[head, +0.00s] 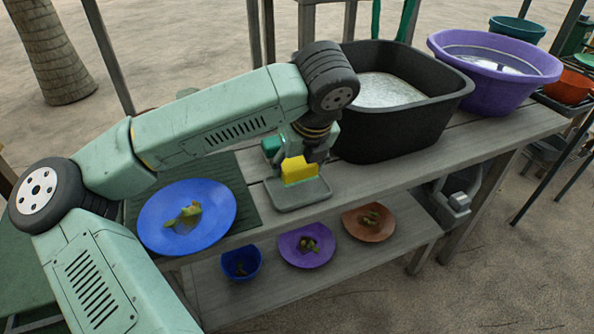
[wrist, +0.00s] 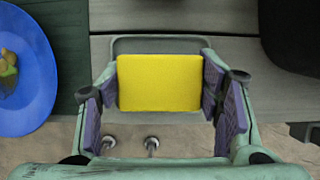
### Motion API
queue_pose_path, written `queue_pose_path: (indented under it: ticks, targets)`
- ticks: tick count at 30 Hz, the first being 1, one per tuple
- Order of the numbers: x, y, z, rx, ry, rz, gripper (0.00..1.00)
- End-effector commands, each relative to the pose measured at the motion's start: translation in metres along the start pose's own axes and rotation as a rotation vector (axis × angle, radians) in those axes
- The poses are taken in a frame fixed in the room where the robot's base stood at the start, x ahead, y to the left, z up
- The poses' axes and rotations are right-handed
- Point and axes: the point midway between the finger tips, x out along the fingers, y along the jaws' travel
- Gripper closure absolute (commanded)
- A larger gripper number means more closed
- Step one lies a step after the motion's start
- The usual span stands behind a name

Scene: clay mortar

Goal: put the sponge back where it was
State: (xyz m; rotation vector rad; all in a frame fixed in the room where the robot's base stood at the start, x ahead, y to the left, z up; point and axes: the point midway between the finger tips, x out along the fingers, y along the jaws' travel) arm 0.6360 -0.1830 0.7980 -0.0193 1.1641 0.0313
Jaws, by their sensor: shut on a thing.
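The yellow sponge (wrist: 160,83) is between the two purple-padded fingers of my gripper (wrist: 161,95) in the wrist view. My gripper is shut on it. In the head view the sponge (head: 299,170) shows under my wrist, over a grey-green tray (head: 300,196) on the wooden table. The tray's rim also shows behind the sponge in the wrist view (wrist: 160,43). I cannot tell whether the sponge touches the tray. The gripper's fingers are partly hidden in the head view.
A blue plate (head: 160,215) with food scraps lies on a dark green mat (head: 240,205) left of the tray. A black tub (head: 400,135) and a purple basin (head: 490,85) stand to the right. A purple plate (head: 290,257), an orange plate (head: 362,234) and a blue cup (head: 240,270) are on the lower shelf.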

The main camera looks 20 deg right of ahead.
Motion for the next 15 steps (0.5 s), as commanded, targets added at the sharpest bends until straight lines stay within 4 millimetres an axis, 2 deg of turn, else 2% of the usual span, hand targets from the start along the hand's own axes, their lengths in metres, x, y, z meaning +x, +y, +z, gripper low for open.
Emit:
queue_pose_path:
  ticks: [5, 10, 15]
  targets:
    - [0.011, -0.001, -0.002, 0.001, 0.003, 0.000, 0.63]
    - [0.031, -0.001, -0.011, 0.000, 0.003, -0.001, 0.63]
    - [0.034, -0.001, -0.012, -0.001, 0.000, 0.000, 0.63]
